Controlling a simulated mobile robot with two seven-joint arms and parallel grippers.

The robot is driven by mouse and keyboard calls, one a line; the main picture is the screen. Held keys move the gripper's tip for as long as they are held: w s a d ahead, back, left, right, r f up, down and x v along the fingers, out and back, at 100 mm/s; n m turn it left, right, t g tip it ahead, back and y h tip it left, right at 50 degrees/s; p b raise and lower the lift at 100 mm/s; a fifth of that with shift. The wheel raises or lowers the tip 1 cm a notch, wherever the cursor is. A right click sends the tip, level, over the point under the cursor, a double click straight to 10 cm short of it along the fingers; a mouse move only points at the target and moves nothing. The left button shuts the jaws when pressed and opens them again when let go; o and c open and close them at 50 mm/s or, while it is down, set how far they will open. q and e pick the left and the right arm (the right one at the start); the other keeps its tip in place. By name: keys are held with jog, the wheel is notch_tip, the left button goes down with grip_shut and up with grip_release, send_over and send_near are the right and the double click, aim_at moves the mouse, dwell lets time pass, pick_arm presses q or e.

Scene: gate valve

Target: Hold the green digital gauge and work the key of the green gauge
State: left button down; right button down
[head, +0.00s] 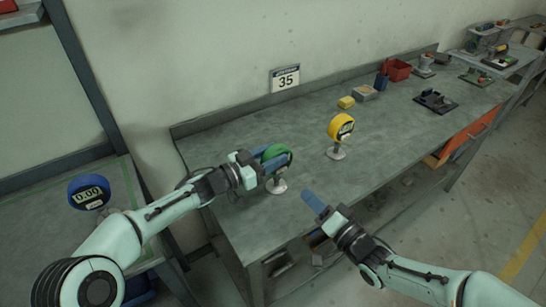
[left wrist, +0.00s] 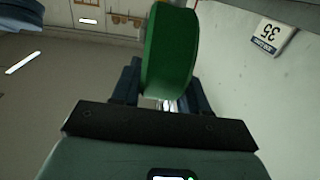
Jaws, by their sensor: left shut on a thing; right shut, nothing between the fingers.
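The green digital gauge (head: 277,151) stands on a small round metal foot (head: 276,187) near the left end of the workbench. My left gripper (head: 272,164) is shut on the green gauge, with its blue fingers at either side of it. In the left wrist view the green gauge (left wrist: 168,52) shows as a green rim between the fingers of my left gripper (left wrist: 163,88). Its display and key cannot be made out in either view. My right gripper (head: 314,202) is shut and empty, in front of the bench edge, to the right of and lower than the green gauge.
A yellow gauge (head: 341,127) stands on the workbench (head: 235,205) to the right. A blue gauge (head: 89,191) reading 0.00 is at the left table. A yellow block (head: 346,102), red bin (head: 397,70) and black fixture (head: 435,101) lie farther back. Bench surface between the gauges is clear.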

aim_at(282, 170)
jog(key=m+t+h, duration=0.1)
jog(key=m+h, duration=0.3)
jog(key=m, duration=0.3)
jog(key=m+t+h, duration=0.2)
jog(key=m+h, duration=0.2)
jog(key=m, duration=0.4)
jog(key=s+m+t+h, duration=0.1)
jog(key=m+h, duration=0.3)
jog(key=m, duration=0.4)
jog(key=shift+a+r+t, duration=0.25)
jog(key=shift+a+t, duration=0.05)
jog(key=shift+a, duration=0.05)
jog(key=shift+s+d+f+m+h, duration=0.3)
jog(key=shift+s+f+m+h, duration=0.1)
jog(key=shift+m+h, duration=0.45)
jog(key=shift+w, duration=0.15)
jog(key=shift+w+a, duration=0.85)
jog(key=shift+w, duration=0.3)
jog(key=shift+w+a, duration=0.9)
jog(key=shift+w, duration=0.3)
jog(key=shift+w+a, duration=0.85)
jog(key=shift+w, duration=0.3)
jog(key=shift+w+a, duration=0.1)
jog(key=shift+w, duration=0.05)
